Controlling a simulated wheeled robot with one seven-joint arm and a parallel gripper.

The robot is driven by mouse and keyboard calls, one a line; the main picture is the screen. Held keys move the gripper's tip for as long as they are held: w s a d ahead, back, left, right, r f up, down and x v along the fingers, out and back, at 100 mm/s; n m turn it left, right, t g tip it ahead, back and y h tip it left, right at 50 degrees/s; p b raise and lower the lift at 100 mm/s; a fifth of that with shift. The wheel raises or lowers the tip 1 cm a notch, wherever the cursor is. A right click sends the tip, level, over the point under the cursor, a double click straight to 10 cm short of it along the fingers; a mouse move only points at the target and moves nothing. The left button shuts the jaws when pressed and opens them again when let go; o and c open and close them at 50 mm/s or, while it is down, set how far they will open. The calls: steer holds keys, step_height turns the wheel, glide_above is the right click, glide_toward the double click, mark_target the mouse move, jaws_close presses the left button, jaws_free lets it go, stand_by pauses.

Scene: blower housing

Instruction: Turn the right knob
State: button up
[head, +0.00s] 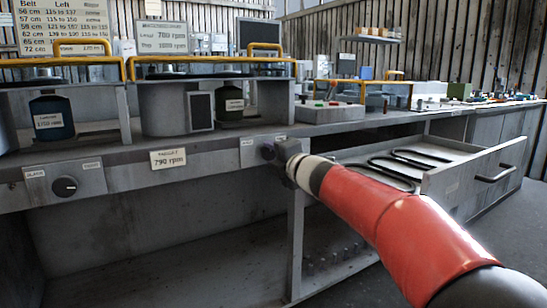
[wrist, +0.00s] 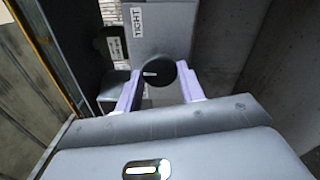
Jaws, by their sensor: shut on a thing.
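The right knob is a dark round knob with a white pointer mark, seen in the wrist view (wrist: 157,75) on a grey panel with a small white label. In the head view the knob (head: 267,152) shows as a dark shape on the bench front, partly hidden by my gripper (head: 284,155). In the wrist view the two pale fingers of my gripper (wrist: 159,77) stand on either side of the knob, shut on it. The pointer mark lies toward the left in that view.
Another dark knob (head: 65,187) sits on a panel at the left of the bench front. A sign reading 790 rpm (head: 168,159) hangs between the panels. An open drawer (head: 460,180) with dark bent rods juts out at right, beyond my arm. The space below the bench is open.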

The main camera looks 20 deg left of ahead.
steer(key=shift+f, duration=0.15)
steer(key=o, duration=1)
steer(key=shift+c, duration=0.2)
steer(key=v, duration=0.8)
steer(key=shift+b, duration=0.4)
